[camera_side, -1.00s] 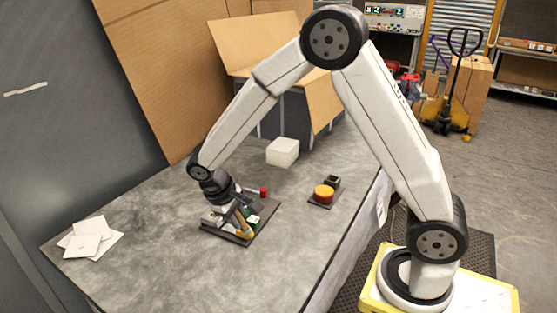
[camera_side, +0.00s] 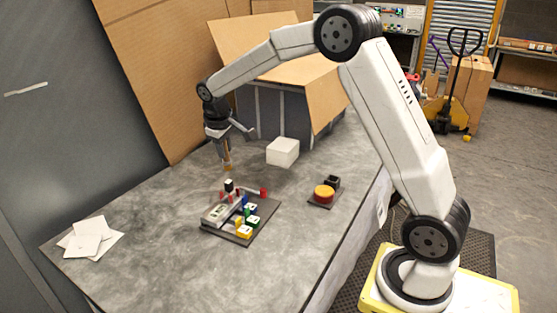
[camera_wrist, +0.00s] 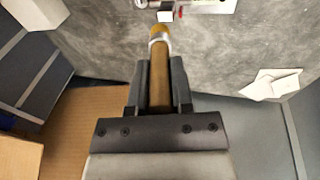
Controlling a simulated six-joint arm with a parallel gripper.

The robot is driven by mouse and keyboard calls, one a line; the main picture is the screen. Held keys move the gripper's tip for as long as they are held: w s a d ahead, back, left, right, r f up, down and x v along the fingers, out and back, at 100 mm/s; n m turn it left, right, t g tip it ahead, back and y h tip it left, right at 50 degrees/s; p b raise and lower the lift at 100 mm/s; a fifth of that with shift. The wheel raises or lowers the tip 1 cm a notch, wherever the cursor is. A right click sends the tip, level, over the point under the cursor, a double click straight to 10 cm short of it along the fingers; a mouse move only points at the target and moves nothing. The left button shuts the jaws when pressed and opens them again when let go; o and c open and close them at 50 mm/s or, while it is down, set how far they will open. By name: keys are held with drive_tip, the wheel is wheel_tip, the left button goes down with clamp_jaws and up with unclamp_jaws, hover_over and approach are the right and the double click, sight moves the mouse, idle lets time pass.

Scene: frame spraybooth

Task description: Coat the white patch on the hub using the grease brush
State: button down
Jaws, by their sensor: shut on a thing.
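My gripper (camera_side: 226,146) is raised above the far side of the dark board (camera_side: 254,234) and is shut on the grease brush (camera_side: 227,164), which hangs tip down clear of the board. In the wrist view my gripper (camera_wrist: 158,85) grips the brown handle of the grease brush (camera_wrist: 159,60); its metal band and yellowish tip point away from me. A small dark block with a white face (camera_side: 229,186) stands on the board below the brush. A white square (camera_wrist: 165,16) shows just beyond the tip in the wrist view. I cannot tell for certain which part is the hub.
The board also carries a grey device (camera_side: 222,209), and yellow, green and blue blocks (camera_side: 249,220). The front table is clear.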

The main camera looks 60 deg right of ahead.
sight(226, 160)
drive_tip(key=shift+w+d+r, duration=0.35)
drive_tip(key=shift+d+r, duration=0.2)
drive_tip(key=shift+d, duration=0.05)
drive_tip(key=shift+f, duration=0.15)
drive_tip(key=shift+f, duration=2.15)
drive_tip(key=shift+f, duration=0.6)
drive_tip(key=shift+w+a, duration=0.2)
drive_tip(key=shift+w, duration=0.05)
drive_tip(key=shift+w+a, duration=0.1)
drive_tip(key=shift+a, duration=0.2)
drive_tip(key=shift+a, duration=0.25)
drive_tip(key=shift+s+a, duration=0.1)
drive_tip(key=shift+s, duration=0.35)
